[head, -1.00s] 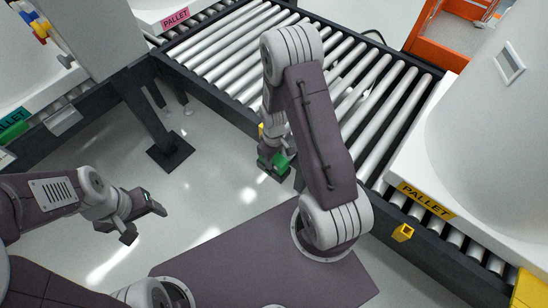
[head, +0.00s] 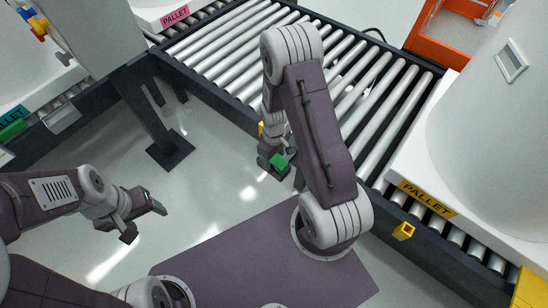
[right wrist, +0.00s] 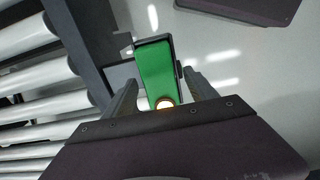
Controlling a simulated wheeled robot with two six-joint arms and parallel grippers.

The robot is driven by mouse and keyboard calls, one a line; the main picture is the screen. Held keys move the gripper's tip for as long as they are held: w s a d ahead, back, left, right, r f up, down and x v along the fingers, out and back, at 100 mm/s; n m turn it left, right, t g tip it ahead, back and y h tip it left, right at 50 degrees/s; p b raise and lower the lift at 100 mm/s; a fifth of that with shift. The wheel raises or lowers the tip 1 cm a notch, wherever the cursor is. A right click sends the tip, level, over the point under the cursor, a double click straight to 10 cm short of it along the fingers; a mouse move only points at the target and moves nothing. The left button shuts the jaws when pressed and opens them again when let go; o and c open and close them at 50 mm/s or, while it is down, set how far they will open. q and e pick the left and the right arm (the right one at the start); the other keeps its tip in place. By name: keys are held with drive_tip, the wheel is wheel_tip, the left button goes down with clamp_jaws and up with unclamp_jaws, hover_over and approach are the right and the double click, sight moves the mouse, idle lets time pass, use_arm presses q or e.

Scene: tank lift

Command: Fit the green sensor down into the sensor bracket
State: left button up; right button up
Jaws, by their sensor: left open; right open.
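The green sensor (right wrist: 155,72) lies between the two fingers of my right gripper (right wrist: 160,80) in the right wrist view, with a glowing orange spot at its near end. The fingers are open, one on each side. A dark edge borders the sensor's far end and right side; I cannot tell whether this is the sensor bracket or how deep the sensor sits. In the head view the sensor (head: 280,161) shows as a small green patch beside the conveyor's side rail, partly covered by my right arm. My left gripper (head: 143,215) is open and empty above the floor.
The roller conveyor (head: 222,53) runs behind my right arm. A yellow fitting (head: 403,232) sticks out from its rail at the right. A white pallet with a yellow label (head: 427,199) is on the rollers. Dark support legs (head: 150,115) stand at left; open floor lies between.

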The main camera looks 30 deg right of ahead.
sight(274, 158)
wheel_tip(274, 158, up, 8)
drive_tip(key=p, duration=0.3)
drive_tip(key=shift+f, duration=0.25)
drive_tip(key=shift+r, duration=0.5)
